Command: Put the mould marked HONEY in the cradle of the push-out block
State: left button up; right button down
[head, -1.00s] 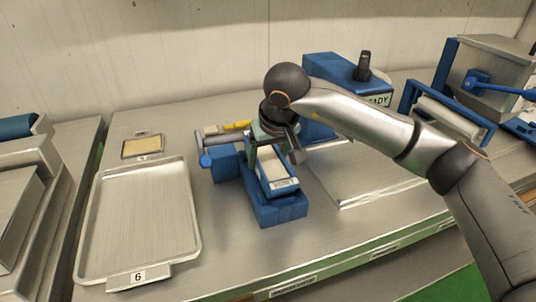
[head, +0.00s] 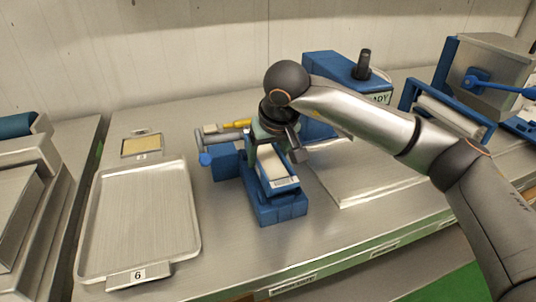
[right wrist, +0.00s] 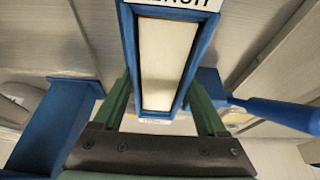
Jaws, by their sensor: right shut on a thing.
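The mould (head: 278,168) is a long narrow blue trough with a pale filling and a white label on its near end. In the right wrist view the mould (right wrist: 168,65) lies lengthwise, its label cut off by the top edge, so I cannot read the whole word. My right gripper (head: 268,138) is shut on the mould's far part, its green fingers on either side in the wrist view (right wrist: 162,112). The mould lies over the blue push-out block (head: 282,211), lined up with it. I cannot tell whether it rests in the cradle. My left gripper is not in view.
A blue machine (head: 335,75) stands behind my right arm. The bench front is clear.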

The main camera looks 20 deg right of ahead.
jog(key=shift+f+b, duration=0.5)
jog(key=shift+b, duration=0.05)
dwell(0.9)
jog(key=shift+c, duration=1)
grip_release()
jog(key=shift+o, duration=1)
jog(key=shift+f, duration=0.1)
jog(key=shift+r+p, duration=2.85)
jog(key=shift+r, duration=1.25)
